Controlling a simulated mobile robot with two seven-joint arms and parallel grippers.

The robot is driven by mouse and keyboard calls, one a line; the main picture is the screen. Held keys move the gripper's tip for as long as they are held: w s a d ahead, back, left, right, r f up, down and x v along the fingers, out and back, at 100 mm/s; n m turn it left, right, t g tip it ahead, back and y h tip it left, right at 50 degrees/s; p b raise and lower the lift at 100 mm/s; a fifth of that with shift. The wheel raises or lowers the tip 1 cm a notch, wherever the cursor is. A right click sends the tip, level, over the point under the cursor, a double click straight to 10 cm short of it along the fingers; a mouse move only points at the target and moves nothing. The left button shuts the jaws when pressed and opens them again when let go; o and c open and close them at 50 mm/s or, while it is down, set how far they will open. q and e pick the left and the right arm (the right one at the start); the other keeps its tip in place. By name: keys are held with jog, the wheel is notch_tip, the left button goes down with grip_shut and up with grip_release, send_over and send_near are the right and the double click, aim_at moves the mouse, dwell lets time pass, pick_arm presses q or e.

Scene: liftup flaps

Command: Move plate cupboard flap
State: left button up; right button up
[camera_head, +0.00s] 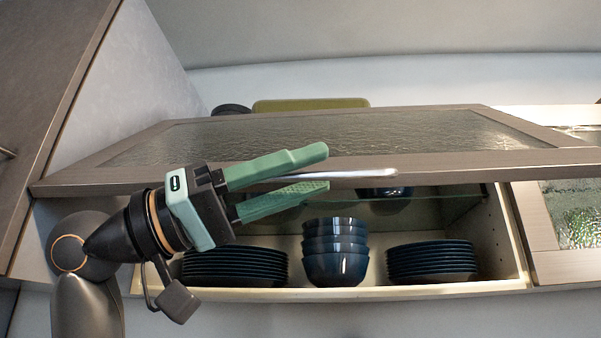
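The plate cupboard flap (330,137), a framed glass panel, stands lifted, with the cupboard open below it. A silver bar handle (372,174) runs along its front edge. My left gripper (322,170) is in front of the flap with its green fingers apart, one above and one below the handle's left part. I cannot tell whether the fingers touch the handle. Inside the cupboard are a left stack of dark blue plates (235,268), a stack of blue bowls (336,262) and a right stack of plates (432,262). My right gripper is not in view.
A glass shelf (425,209) inside the cupboard holds another dark bowl (385,191), partly hidden by the flap. A neighbouring glass-fronted cabinet (543,235) is at the right. A green tray-like object (310,104) and a dark item (231,110) show above the flap.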

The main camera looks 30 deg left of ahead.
pick_arm(q)
jog(key=shift+s+a+f, duration=0.2)
jog(key=shift+a+f, duration=0.05)
jog(key=shift+a, duration=0.15)
jog(key=b+v, duration=0.3)
jog(key=v, duration=0.8)
jog(key=shift+s+a, duration=0.2)
jog(key=shift+f, duration=0.1)
